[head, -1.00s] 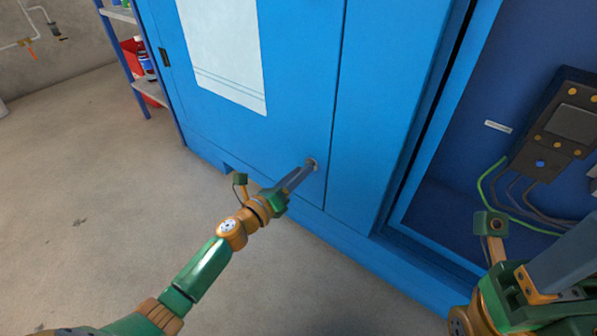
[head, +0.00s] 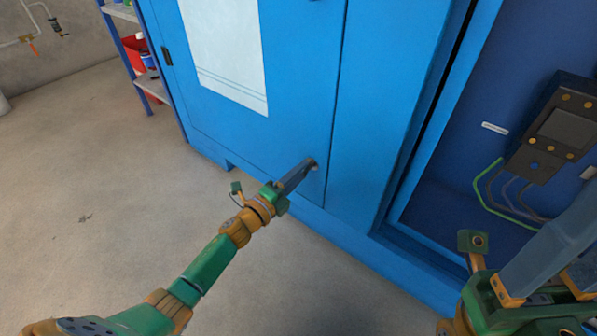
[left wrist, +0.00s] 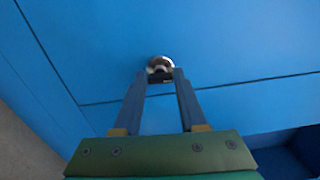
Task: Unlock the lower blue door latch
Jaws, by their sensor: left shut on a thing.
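The lower latch is a small round metal piece (left wrist: 160,64) on the blue door (head: 290,130), near its lower right corner. In the head view its metal edge (head: 315,165) just shows past my fingertips. My left gripper (head: 309,165) reaches it from the lower left. The latch's exact turn angle cannot be told. My right gripper's fingers (head: 550,245) are partly in view at the lower right, away from the latch; their tips are unclear.
A dark control panel (head: 555,130) with cables hangs in the open blue bay at the right. A shelf (head: 150,85) with a red bin stands at the upper left. The concrete floor (head: 110,180) at the left is clear.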

